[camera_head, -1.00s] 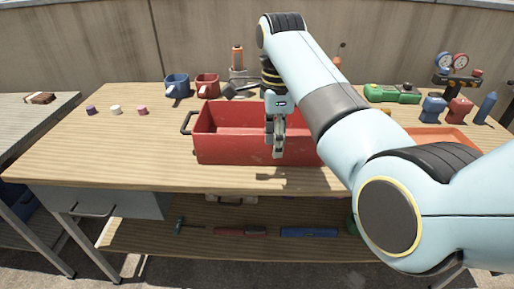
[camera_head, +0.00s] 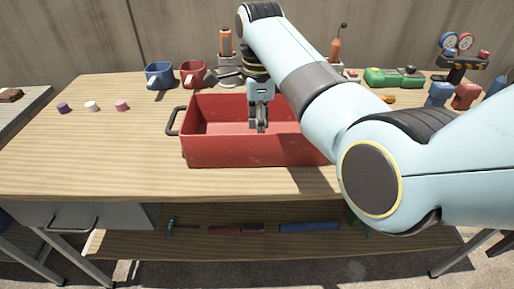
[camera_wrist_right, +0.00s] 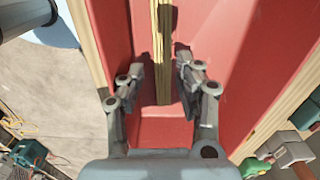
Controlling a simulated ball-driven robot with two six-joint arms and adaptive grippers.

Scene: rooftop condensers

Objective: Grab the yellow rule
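A long, narrow yellow-tan strip, which looks like the yellow rule (camera_wrist_right: 162,40), lies lengthwise inside the red box (camera_wrist_right: 215,40) in the right wrist view. The head view does not show it, as the box's front wall hides the floor. My right gripper (camera_wrist_right: 160,72) is open, with one finger on each side of the strip and visible gaps to it. In the head view my right gripper (camera_head: 259,128) points down over the red box (camera_head: 225,152), its tips near the height of the front rim. My left gripper is not in view.
Small caps (camera_head: 92,105) lie at the left. A green tool (camera_head: 393,77), bottles (camera_head: 439,94) and a gauge set (camera_head: 457,48) stand at the right. The table's left middle is clear.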

